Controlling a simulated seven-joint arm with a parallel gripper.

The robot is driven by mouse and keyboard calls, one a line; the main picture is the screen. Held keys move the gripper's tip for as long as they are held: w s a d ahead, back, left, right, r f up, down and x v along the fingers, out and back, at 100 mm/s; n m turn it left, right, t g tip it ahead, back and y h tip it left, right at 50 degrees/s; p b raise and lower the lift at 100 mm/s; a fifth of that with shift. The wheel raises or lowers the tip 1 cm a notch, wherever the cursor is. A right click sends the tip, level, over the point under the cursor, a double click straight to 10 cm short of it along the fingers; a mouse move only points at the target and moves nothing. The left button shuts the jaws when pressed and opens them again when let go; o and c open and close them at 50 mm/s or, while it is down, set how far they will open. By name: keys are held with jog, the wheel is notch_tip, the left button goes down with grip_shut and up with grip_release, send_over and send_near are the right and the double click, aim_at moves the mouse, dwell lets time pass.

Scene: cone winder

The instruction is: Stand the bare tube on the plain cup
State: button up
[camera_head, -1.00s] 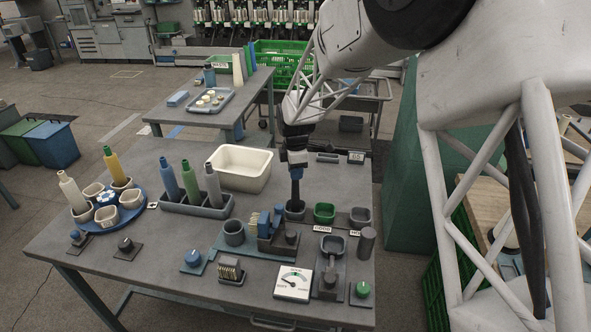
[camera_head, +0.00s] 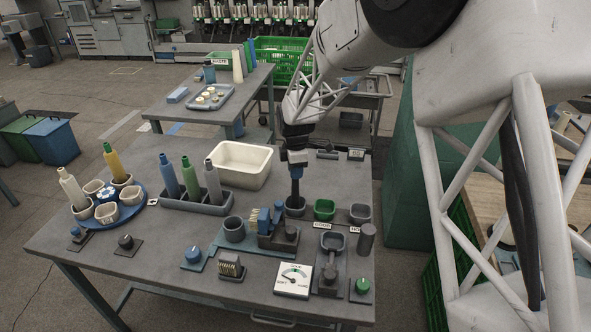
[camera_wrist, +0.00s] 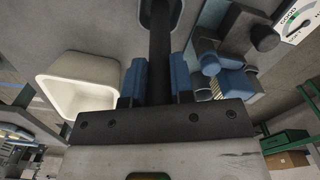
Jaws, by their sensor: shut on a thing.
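My gripper (camera_head: 296,172) points down over the middle right of the grey table. Its blue fingers are shut on a dark bare tube (camera_head: 295,188), held upright. The tube also shows between the fingers in the wrist view (camera_wrist: 160,40). The tube's lower end is at a grey cup (camera_head: 295,209), which has no label that I can see. I cannot tell whether the tube rests in the cup or hangs just above its bottom.
A green cup (camera_head: 324,209) and another grey cup (camera_head: 360,214) stand close to the right, with small labels. A blue-brush fixture (camera_head: 272,228) stands close in front. A cream bin (camera_head: 241,165) and a rack of coloured tubes (camera_head: 195,200) are to the left.

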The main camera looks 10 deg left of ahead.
jog(key=shift+f, duration=0.4)
jog(key=o, duration=0.9)
jog(key=shift+o, duration=0.2)
jog(key=shift+r, duration=0.15)
jog(key=shift+r, duration=3.75)
